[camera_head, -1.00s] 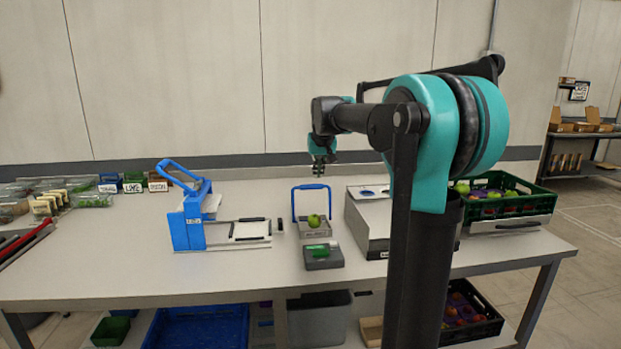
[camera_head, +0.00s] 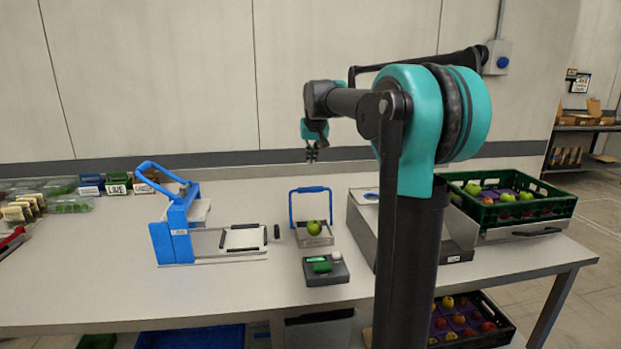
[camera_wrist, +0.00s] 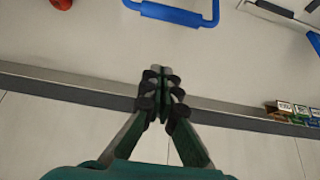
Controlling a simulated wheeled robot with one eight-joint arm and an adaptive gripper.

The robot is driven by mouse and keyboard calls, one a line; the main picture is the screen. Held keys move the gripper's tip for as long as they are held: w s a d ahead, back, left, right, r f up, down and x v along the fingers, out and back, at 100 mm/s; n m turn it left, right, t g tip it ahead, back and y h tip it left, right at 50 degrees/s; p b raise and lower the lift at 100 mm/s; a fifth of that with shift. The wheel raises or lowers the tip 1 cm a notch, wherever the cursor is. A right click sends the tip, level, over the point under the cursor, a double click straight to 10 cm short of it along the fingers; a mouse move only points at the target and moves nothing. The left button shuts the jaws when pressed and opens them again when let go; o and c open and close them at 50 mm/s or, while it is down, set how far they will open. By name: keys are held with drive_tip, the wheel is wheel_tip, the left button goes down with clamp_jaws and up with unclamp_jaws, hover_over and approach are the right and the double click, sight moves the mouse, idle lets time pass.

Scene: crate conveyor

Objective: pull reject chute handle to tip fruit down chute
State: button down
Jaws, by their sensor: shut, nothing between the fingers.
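A green apple (camera_head: 315,228) sits in a small grey tray (camera_head: 302,238) on the table. A blue upright loop handle (camera_head: 310,190) stands at the tray's back edge. A blue bar, apparently this handle (camera_wrist: 175,14), also shows at the top of the wrist view. My gripper (camera_head: 312,155) is raised above and behind the handle, near the wall in the picture, and not touching it. In the wrist view my gripper (camera_wrist: 165,72) has its fingers together with nothing between them. Which chute the tray leads to is unclear.
A small grey box with a green top (camera_head: 323,267) lies in front of the tray. A blue press device (camera_head: 175,235) stands left. A grey box (camera_head: 362,225) and a green fruit crate (camera_head: 530,210) stand right. The table front left is clear.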

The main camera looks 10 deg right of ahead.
drive_tip(key=x, duration=1)
drive_tip(key=shift+s+f, duration=0.2)
drive_tip(key=shift+s, duration=0.85)
drive_tip(key=shift+s+f, duration=0.15)
drive_tip(key=shift+s, duration=0.9)
drive_tip(key=shift+s, duration=0.15)
